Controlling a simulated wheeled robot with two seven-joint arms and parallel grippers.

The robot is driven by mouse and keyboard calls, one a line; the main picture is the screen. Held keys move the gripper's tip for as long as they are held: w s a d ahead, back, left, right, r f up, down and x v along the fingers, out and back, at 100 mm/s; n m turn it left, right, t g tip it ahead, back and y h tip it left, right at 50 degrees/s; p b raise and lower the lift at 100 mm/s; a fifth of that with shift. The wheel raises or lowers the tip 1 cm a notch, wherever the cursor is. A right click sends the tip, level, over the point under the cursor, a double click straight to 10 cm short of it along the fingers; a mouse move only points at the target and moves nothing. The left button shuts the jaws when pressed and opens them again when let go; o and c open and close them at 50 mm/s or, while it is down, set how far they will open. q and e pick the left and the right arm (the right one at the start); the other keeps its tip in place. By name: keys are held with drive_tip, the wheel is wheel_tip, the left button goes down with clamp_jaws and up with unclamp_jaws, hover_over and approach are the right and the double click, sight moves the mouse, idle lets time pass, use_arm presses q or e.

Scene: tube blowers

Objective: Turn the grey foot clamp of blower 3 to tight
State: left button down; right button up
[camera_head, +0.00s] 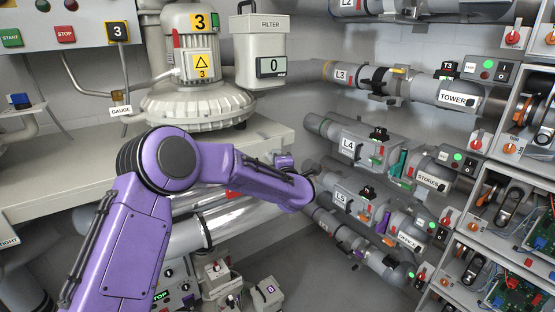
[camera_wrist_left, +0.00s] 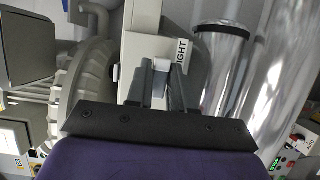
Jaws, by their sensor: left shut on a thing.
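Blower 3 (camera_head: 190,95) is a grey ribbed motor housing with yellow "3" labels, standing on a pale bench in the head view. Its ribbed casing (camera_wrist_left: 82,85) also shows at the left of the wrist view. My left gripper (camera_wrist_left: 161,74) is shut on a small light-grey piece, apparently the foot clamp (camera_wrist_left: 160,64), against a pale block. A label ending in "IGHT" (camera_wrist_left: 181,58) is right beside it. In the head view my purple left arm hides the clamp and the fingers. My right gripper is in neither view.
The bench (camera_head: 60,185) runs under the blower. A filter box (camera_head: 262,48) stands right of the motor. A shiny pipe (camera_wrist_left: 222,70) with a black band lies close to the right of my fingers. Pipes with valves and switch panels (camera_head: 440,180) fill the right side.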

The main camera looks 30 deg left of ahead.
use_arm(q)
drive_tip(key=shift+f, duration=0.1)
drive_tip(key=c, duration=1.1)
unclamp_jaws()
drive_tip(key=b+v, duration=0.3)
drive_tip(key=v, duration=0.7)
drive_tip(key=shift+s+d+b, duration=0.2)
drive_tip(key=shift+b, duration=0.15)
